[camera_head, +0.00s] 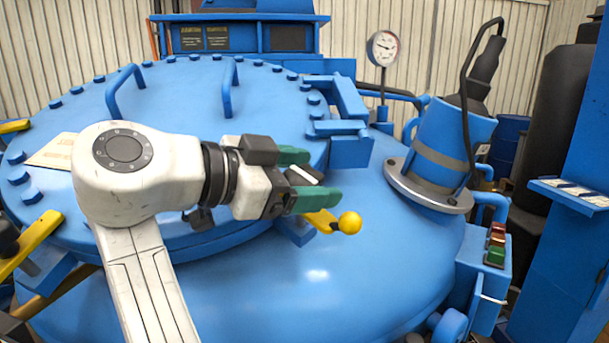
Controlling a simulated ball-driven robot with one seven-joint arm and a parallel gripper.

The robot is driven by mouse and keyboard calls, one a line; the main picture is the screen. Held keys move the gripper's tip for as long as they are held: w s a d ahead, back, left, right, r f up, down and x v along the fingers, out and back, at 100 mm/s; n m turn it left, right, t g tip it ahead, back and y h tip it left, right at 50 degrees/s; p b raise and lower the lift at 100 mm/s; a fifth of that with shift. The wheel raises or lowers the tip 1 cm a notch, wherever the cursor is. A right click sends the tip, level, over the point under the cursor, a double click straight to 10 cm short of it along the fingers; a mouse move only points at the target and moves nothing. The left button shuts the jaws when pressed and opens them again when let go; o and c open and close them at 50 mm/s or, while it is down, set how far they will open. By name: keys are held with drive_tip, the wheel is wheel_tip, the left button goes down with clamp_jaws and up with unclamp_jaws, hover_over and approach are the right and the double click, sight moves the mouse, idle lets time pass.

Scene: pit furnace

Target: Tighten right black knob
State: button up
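A dark rounded piece (8,237), perhaps a black knob, is cut off at the left edge beside a yellow bar (36,240). My gripper (321,177) is over the lid's right edge, its two green fingers apart and pointing right. A small pale piece shows between the fingers; I cannot tell what it is. A yellow lever with a ball end (349,223) sticks out just below the lower finger. Its inner end is hidden behind my gripper.
Two blue loop handles and several rim bolts stand on the lid. A blue hinge block (350,150) is behind my gripper. A tilted blue cylinder (447,150), a gauge (383,48) and a button box (495,245) stand right. The vessel's front right surface is clear.

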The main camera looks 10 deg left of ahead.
drive_tip(key=b+v, duration=0.1)
drive_tip(key=v, duration=0.9)
drive_tip(key=shift+s+a+r, duration=0.1)
drive_tip(key=shift+s+a, duration=0.1)
drive_tip(key=shift+a, duration=0.15)
